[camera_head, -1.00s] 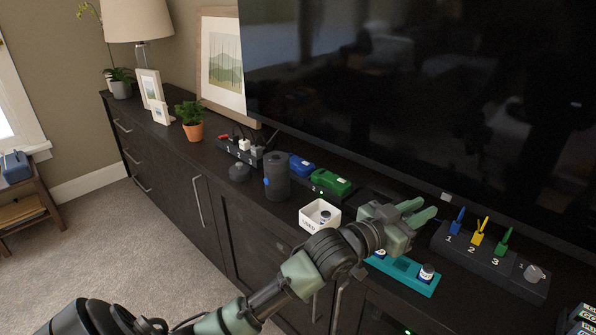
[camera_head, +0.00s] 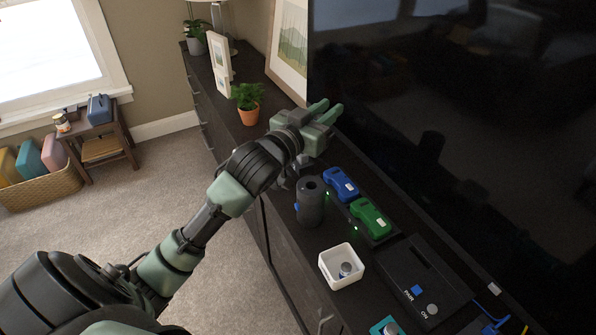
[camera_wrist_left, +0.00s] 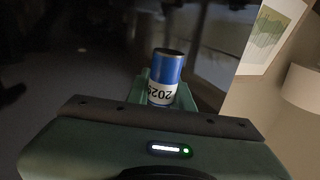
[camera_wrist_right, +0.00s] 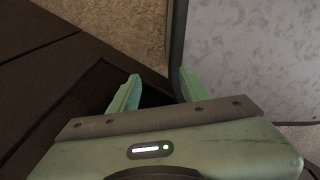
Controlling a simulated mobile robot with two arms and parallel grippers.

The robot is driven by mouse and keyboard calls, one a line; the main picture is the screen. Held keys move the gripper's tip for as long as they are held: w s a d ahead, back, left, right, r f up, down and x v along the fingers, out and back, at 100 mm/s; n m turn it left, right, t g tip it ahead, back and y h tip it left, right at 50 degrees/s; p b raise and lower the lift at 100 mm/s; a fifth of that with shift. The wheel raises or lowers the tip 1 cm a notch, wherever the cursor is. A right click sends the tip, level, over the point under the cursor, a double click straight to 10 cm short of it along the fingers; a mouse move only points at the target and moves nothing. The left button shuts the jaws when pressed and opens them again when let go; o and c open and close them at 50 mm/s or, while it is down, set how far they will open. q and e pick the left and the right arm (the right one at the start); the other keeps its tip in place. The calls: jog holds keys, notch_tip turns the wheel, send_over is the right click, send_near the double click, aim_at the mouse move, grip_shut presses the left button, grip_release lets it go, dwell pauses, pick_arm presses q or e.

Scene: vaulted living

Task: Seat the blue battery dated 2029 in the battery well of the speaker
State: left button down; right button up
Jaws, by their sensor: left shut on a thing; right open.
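A blue battery (camera_wrist_left: 166,72) with a white band reading 2029 is held between the fingers of my left gripper (camera_wrist_left: 164,95) in the left wrist view. In the head view my left gripper (camera_head: 325,115) is above the cabinet, beyond the dark cylindrical speaker (camera_head: 311,205); the battery is hidden there. The speaker stands upright with a round dark opening in its top and a blue spot on its side. My right gripper (camera_wrist_right: 155,88) is open with nothing between its fingers in the right wrist view; it does not show in the head view.
A white bin (camera_head: 342,266) holding a small cylinder stands in front of the speaker. Blue (camera_head: 341,184) and green (camera_head: 371,218) devices sit to its right, near the large television (camera_head: 450,130). A potted plant (camera_head: 247,103) and frames stand beyond.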

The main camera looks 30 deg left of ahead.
aim_at(317, 179)
pick_arm(q)
jog(key=f, duration=0.6)
jog(key=f+b, duration=0.1)
jog(key=f, duration=0.5)
jog(key=a+f+b, duration=0.1)
jog(key=f, duration=0.6)
jog(key=shift+s+a+f, duration=0.1)
jog(key=shift+s, duration=0.05)
jog(key=shift+f, duration=0.15)
jog(key=c, duration=1.2)
grip_release()
jog(key=shift+c, duration=0.2)
jog(key=shift+r, duration=0.25)
jog(key=s, duration=1.2)
jog(key=shift+a, duration=0.25)
